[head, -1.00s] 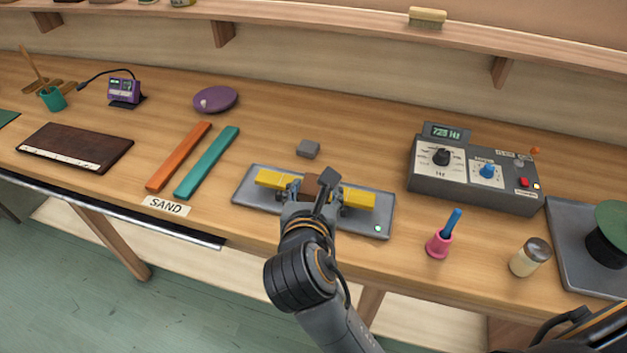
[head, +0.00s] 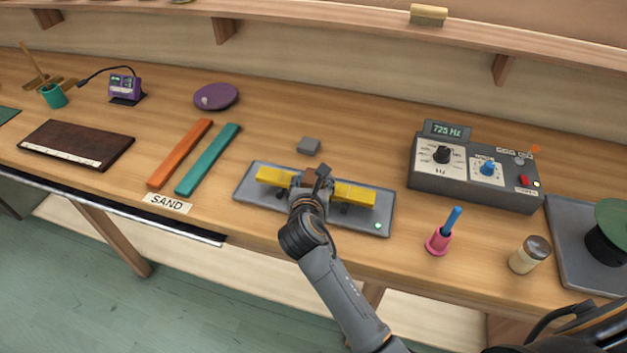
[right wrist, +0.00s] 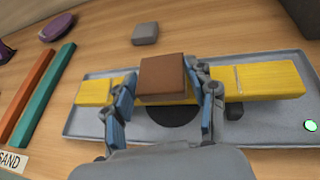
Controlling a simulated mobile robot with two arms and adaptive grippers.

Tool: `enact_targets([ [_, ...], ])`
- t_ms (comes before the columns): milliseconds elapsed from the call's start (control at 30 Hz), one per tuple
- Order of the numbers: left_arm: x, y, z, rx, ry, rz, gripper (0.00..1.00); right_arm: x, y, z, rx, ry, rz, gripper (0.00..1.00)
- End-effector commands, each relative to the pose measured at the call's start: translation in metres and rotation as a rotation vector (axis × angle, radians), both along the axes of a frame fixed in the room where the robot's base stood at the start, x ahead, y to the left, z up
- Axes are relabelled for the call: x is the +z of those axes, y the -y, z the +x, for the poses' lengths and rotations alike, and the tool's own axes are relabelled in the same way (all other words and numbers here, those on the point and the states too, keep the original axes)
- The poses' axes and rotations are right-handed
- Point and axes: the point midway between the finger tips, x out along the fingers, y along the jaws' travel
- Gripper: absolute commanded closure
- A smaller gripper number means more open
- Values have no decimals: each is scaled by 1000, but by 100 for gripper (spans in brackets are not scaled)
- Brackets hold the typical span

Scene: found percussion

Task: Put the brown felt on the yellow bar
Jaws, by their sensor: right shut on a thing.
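The yellow bar (head: 357,194) lies along a grey tray (head: 384,222) in the middle of the bench. In the right wrist view the bar (right wrist: 262,82) runs left to right behind my fingers. My right gripper (head: 309,183) is over the bar's middle. It is shut on the brown felt (right wrist: 162,77), a small brown block between the two blue-padded fingers (right wrist: 162,86). The felt covers the middle of the bar in that view. I cannot tell whether it touches the bar or hangs just above it. My left gripper is not in view.
A small grey block (head: 308,145) lies behind the tray. Teal (head: 208,160) and orange (head: 180,153) bars lie to the left.

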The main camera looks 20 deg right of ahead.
Motion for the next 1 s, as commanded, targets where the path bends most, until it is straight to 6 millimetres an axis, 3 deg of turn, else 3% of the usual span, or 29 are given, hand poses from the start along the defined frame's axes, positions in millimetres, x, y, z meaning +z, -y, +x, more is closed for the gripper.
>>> enact_targets([
  [367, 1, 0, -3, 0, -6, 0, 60, -4, 0, 0, 0, 1, -2, 72],
  [400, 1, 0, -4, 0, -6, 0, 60, -5, 0, 0, 0, 1, -2, 42],
  [500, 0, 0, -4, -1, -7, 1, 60, -5, 0, 0, 0, 2, -1, 22],
  [533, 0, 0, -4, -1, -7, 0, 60, -5, 0, 0, 0, 2, -1, 20],
  [900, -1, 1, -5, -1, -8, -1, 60, -2, 0, 0, 0, 3, 1, 20],
  [1000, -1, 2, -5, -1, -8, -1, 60, 2, -5, -10, 1, 1, 1, 20],
])
